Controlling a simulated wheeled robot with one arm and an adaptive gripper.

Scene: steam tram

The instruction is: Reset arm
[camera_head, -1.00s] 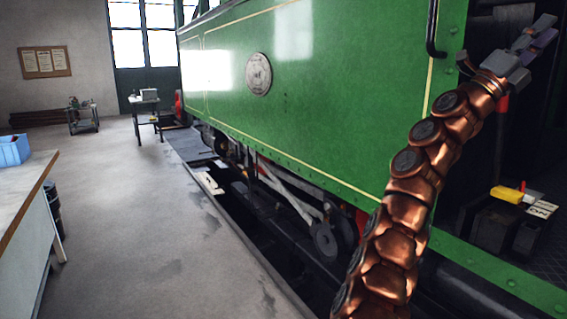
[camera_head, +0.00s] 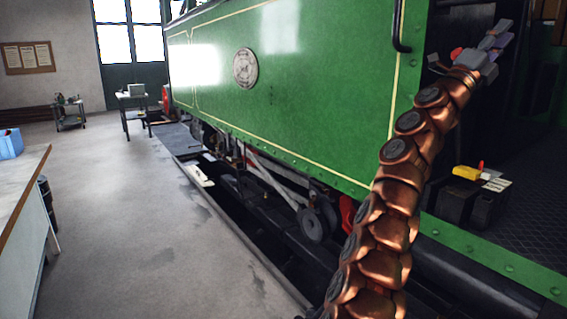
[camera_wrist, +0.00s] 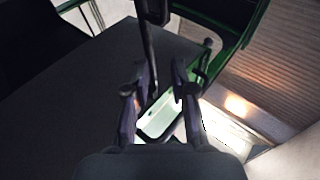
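My copper-coloured arm rises from the bottom of the head view and ends in my grey gripper (camera_head: 493,42) at the upper right, in front of the dark cab opening. In the wrist view my gripper (camera_wrist: 158,80) has its two fingers apart with a gap between them, and nothing is held. A dark upright bar runs down behind the gap, and a pale, green-edged surface lies beyond the fingers.
The green steam tram (camera_head: 290,90) fills the middle. A black box with a yellow-handled item (camera_head: 467,173) sits in the cab at right. A workbench (camera_head: 25,185) with a blue bin (camera_head: 10,144) stands left. The grey floor (camera_head: 125,230) between is clear.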

